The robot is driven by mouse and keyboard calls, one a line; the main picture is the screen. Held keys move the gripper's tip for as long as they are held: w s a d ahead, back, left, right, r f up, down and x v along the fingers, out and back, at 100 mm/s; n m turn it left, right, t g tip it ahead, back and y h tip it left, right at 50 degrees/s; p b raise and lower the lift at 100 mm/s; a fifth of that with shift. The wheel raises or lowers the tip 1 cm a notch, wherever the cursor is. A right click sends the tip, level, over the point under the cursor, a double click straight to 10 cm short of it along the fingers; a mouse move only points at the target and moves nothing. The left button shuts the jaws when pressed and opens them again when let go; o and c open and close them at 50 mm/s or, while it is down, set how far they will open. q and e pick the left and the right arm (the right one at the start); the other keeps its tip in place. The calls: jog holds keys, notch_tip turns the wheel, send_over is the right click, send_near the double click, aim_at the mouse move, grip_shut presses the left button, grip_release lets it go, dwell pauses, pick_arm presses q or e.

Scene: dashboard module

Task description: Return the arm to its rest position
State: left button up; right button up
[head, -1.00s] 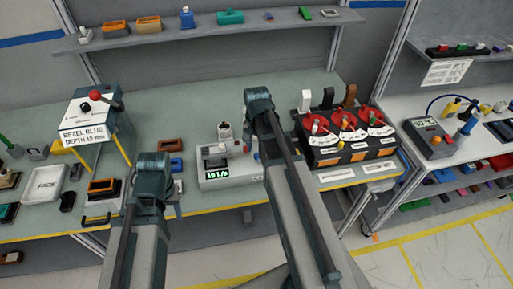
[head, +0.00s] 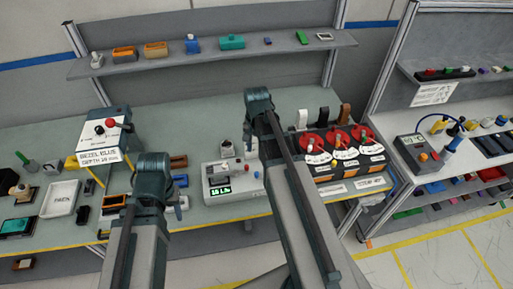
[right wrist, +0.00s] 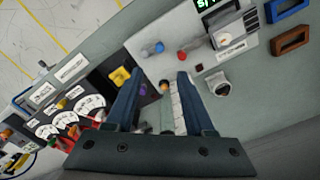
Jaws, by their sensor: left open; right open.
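My right arm (head: 262,110) comes up from the bottom middle of the head view, its bend in front of the bench. Its gripper is hidden there. In the right wrist view my right gripper (right wrist: 157,82) is open, its two fingers apart, with nothing held between them. The bench top and the grey tester (right wrist: 205,55) show beyond the fingers. My left arm (head: 152,172) stands at the lower left of the head view, its bend over the bench's front part.
The tester (head: 232,182) with a green display stands between my arms. A red-dial unit (head: 340,152) is to its right. A shelf (head: 215,54) spans the back. Open floor (head: 420,255) lies at front right.

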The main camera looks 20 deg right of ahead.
dwell(0.3)
jog(key=s+a+f+n+b, duration=0.6)
jog(key=a+f+n+b, duration=0.1)
jog(key=a, duration=0.4)
jog(key=s+a+f+n+h+b, duration=0.1)
jog(key=s+a+f+n+b, duration=0.5)
jog(key=a, duration=0.4)
jog(key=shift+s+a+f+n+b, duration=0.25)
jog(key=shift+a+f+n+b, duration=0.15)
jog(key=shift+f+b, duration=0.5)
